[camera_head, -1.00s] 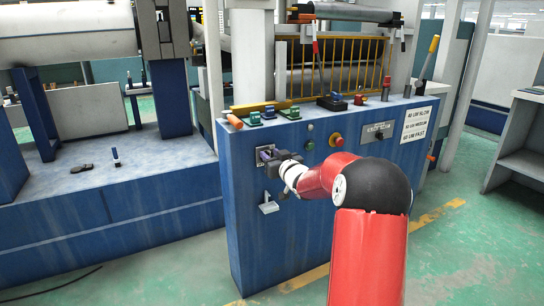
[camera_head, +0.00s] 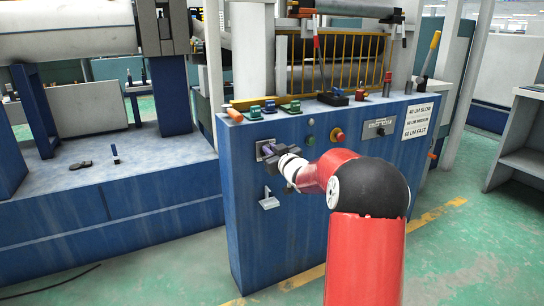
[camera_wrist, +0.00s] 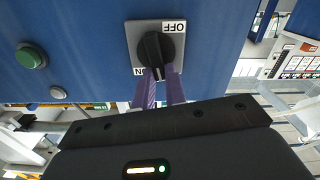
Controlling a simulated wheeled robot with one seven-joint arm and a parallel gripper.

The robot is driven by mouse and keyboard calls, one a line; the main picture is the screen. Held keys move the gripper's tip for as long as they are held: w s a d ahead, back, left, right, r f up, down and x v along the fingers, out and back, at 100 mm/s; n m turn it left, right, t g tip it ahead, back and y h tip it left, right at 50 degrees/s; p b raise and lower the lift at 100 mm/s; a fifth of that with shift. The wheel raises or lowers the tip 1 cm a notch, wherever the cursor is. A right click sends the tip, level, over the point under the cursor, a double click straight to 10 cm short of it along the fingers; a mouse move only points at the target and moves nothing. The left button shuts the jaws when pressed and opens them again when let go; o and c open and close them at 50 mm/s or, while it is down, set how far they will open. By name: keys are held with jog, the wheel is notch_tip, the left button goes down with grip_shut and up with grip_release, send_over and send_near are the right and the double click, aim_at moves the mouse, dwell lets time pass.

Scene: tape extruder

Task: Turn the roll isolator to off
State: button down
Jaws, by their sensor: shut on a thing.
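The roll isolator is a black rotary knob (camera_wrist: 156,50) on a grey square plate (camera_wrist: 134,30) with OFF and ON labels, seen upside down in the wrist view. OFF is at the upper right of the plate and ON at the lower left, partly hidden. The knob's ridge runs roughly up and down the picture. My gripper (camera_wrist: 160,76) has its purple fingers on both sides of the ridge's lower end, shut on it. In the head view, my gripper (camera_head: 270,151) covers most of the isolator plate (camera_head: 260,148) on the blue cabinet.
The blue cabinet (camera_head: 245,235) also carries a grey bracket (camera_head: 269,202) below the isolator, a green button (camera_head: 310,141), a red button (camera_head: 337,136) and another selector plate (camera_head: 379,128). Levers and small coloured controls stand along its top. The floor in front is clear.

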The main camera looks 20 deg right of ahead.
jog(key=n+b, duration=0.3)
jog(key=n, duration=0.1)
jog(key=a+f+n+b, duration=0.1)
jog(key=n+b, duration=0.6)
jog(key=shift+a+f+n, duration=0.3)
jog(key=shift+f+n, duration=0.05)
jog(key=shift+n, duration=0.05)
jog(key=shift+f+n+b, duration=0.25)
jog(key=shift+n+b, duration=0.2)
jog(key=shift+n, duration=1.35)
jog(key=c, duration=1.4)
grip_release()
jog(key=shift+c, duration=0.2)
jog(key=s, duration=0.8)
